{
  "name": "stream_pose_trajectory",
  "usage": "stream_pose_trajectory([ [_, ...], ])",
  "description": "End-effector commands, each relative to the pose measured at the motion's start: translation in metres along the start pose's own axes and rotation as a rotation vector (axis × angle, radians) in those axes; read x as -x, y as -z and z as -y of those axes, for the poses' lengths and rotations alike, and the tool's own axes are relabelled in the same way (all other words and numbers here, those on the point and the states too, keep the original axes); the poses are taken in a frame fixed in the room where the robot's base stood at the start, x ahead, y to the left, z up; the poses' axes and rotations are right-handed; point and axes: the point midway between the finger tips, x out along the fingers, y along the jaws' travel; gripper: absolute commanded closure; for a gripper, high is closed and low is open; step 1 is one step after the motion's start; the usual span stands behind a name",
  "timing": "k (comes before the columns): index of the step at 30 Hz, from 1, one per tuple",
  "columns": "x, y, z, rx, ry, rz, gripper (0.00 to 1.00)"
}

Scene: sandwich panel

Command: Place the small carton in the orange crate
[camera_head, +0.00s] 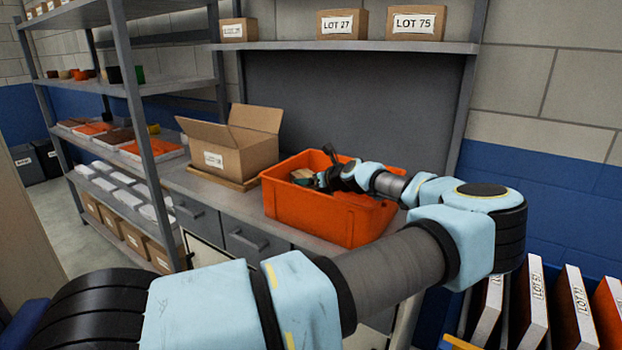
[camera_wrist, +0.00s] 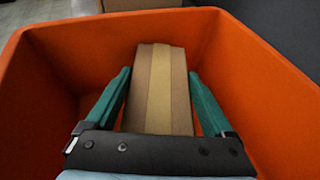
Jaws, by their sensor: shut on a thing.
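The orange crate (camera_head: 310,215) stands on the grey workbench in the head view. Its walls also surround my gripper in the wrist view (camera_wrist: 50,80). The small carton (camera_wrist: 160,85) is brown with a lighter tape strip down its middle. It sits between the green fingers of my gripper (camera_wrist: 160,105), which is shut on it. The carton is inside the crate's walls. In the head view a bit of the carton (camera_head: 302,174) shows beside my gripper (camera_head: 322,180). Whether the carton touches the crate floor is hidden.
An open cardboard box (camera_head: 232,150) stands left of the crate on the bench. A shelf (camera_head: 350,46) above holds labelled LOT boxes (camera_head: 342,24). A metal rack (camera_head: 140,120) stands at left. Labelled upright panels (camera_head: 535,300) stand at lower right.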

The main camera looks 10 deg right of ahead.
Motion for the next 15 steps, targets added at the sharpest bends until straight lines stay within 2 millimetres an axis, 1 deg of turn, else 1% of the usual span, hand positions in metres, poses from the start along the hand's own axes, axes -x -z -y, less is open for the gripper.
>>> stream_pose_trajectory([
  [8, -0.0023, 0.0050, 0.0001, 0.000, 0.000, 0.001, 0.88],
  [9, -0.0021, 0.0044, 0.0001, 0.000, 0.000, 0.001, 0.10],
  [12, -0.0020, 0.0043, 0.0001, 0.000, 0.000, 0.001, 0.00],
  [15, -0.0020, 0.0044, 0.0000, 0.000, 0.000, 0.001, 0.00],
])
